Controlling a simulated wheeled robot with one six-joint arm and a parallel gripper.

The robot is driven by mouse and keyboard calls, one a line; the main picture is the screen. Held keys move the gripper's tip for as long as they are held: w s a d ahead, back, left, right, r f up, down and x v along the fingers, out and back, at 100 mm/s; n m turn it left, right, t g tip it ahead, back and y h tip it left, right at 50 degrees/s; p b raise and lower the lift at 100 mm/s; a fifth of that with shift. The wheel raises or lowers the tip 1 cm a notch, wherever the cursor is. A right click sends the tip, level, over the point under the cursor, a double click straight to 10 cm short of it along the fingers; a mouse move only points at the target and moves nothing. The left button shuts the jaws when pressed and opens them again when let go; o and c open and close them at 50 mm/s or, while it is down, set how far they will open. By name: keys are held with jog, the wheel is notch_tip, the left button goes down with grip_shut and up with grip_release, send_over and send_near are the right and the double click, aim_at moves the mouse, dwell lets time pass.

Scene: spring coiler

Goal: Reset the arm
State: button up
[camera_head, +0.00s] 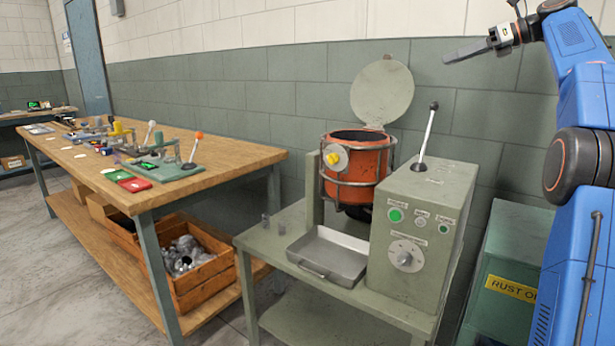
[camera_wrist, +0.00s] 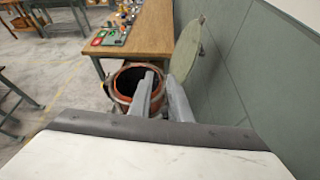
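My blue arm (camera_head: 585,95) is raised at the right side of the head view. My gripper (camera_head: 447,58) points left, high in front of the wall and above the spring coiler machine. In the wrist view my gripper (camera_wrist: 160,74) shows two grey fingers with a narrow gap between them. Nothing is held between them. The orange drum (camera_head: 355,160) of the machine stands below my gripper in a wire cage, and its round lid (camera_head: 382,92) is tilted up. The drum's open mouth (camera_wrist: 128,78) shows behind the fingers in the wrist view.
The green control box (camera_head: 425,225) carries buttons, a dial and a lever (camera_head: 428,135). A metal tray (camera_head: 328,255) sits in front of the drum. A wooden workbench (camera_head: 225,155) with fixtures stands left. A green bin (camera_head: 505,260) is at lower right. The wall is close behind.

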jog(key=s+a+f+n+g+h, duration=0.1)
jog(key=s+a+f+n+h, duration=0.2)
jog(key=s+a+f+n, duration=0.55)
jog(key=s+a+f+n+g+h, duration=0.1)
jog(key=s+a+f+n+h, duration=0.35)
jog(key=s+f, duration=0.8)
jog(key=s+f+n+h, duration=0.3)
jog(key=s+f+n, duration=1)
jog(key=s+f, duration=1.7)
jog(key=shift+s+a+g+h, duration=0.2)
jog(key=shift+s+g+h, duration=0.15)
jog(key=shift+s, duration=0.5)
jog(key=shift+r, duration=0.1)
